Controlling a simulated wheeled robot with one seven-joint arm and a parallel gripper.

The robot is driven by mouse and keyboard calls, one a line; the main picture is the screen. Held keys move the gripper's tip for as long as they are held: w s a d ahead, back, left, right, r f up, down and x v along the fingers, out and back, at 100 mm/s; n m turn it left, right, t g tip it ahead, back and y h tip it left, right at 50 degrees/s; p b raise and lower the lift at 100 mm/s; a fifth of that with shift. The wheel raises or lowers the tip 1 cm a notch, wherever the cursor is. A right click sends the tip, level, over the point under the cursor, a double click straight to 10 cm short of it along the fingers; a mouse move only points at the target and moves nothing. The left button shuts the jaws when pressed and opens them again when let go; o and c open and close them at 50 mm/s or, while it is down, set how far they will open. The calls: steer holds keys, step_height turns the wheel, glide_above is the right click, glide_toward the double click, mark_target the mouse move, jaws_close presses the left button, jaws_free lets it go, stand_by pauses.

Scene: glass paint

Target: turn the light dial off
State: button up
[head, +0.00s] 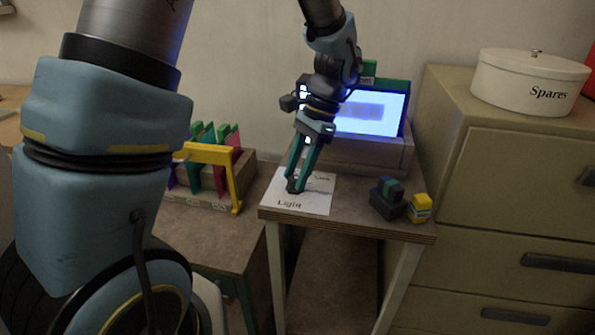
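A white card (317,205) printed "Light" lies near the front left of the small table (350,222). My gripper (295,184) points down over this card, with its fingertips at or just above it. A small dark shape shows at the fingertips, where the light dial would be. The fingers cover most of it, so I cannot make out the dial, its setting or whether it is gripped. The gap between the fingers is too small to read.
A lit screen (372,113) stands in a wooden holder behind the card. A dark block (387,203) and a yellow block (420,208) sit to the right. A yellow frame (232,178) and coloured panels stand at left. A drawer cabinet (500,165) bearing a "Spares" tin (528,84) borders the right.

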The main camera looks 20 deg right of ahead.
jaws_close()
steer(key=shift+r+n, duration=0.1)
steer(key=shift+n, duration=0.2)
steer(key=shift+w+r+n+g+p, duration=0.1)
steer(key=shift+n+g+p, duration=0.5)
steer(key=shift+n+p, duration=0.6)
steer(key=n+h+p, duration=0.1)
steer(key=n, duration=0.1)
steer(key=n+g+h+p, duration=0.1)
steer(key=n, duration=0.2)
steer(key=shift+w+a+p, duration=0.1)
steer(key=shift+a+p, duration=0.05)
steer(key=shift+p, duration=0.25)
steer(key=n+h, duration=0.1)
steer(key=n, duration=0.1)
steer(key=n+g+p, duration=0.1)
steer(key=n, duration=0.2)
steer(key=shift+a+h, duration=0.1)
steer(key=shift+h, duration=0.3)
steer(key=n+h, duration=0.1)
steer(key=n, duration=0.1)
steer(key=n+p, duration=0.1)
steer(key=n, duration=0.1)
steer(key=shift+w+a+n+h, duration=0.1)
steer(key=shift+n+h, duration=0.3)
